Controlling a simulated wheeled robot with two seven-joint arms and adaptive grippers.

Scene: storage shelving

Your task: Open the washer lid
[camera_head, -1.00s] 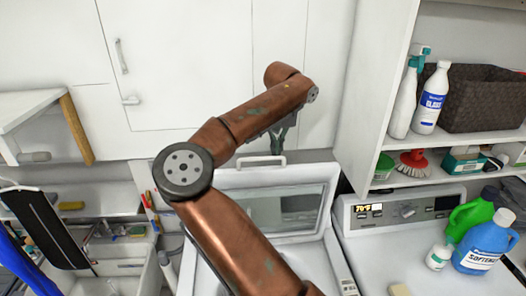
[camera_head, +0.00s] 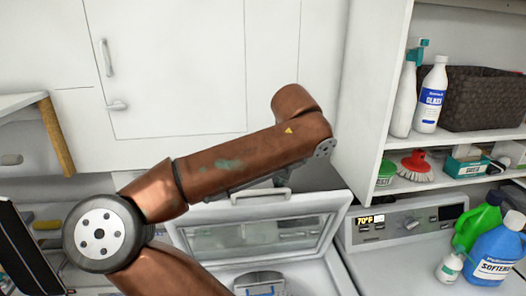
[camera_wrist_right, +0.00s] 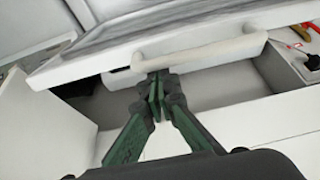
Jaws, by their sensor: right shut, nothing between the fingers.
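The washer lid (camera_head: 320,203), a white frame around a glass window (camera_head: 250,233), stands raised over the top-loading washer. Its white handle (camera_head: 262,193) is along the upper edge. My right arm crosses in front of the cabinets, and its gripper (camera_head: 281,179) is mostly hidden behind the arm, close to the handle. In the right wrist view my right gripper (camera_wrist_right: 157,91) is shut and empty. My left gripper is not in view.
The control panel (camera_head: 408,226) is right of the lid. Blue softener (camera_head: 495,252) and green (camera_head: 478,222) bottles stand at lower right. Shelves hold spray bottles and a dark basket (camera_head: 480,100). White cabinet doors (camera_head: 175,70) are behind the arm.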

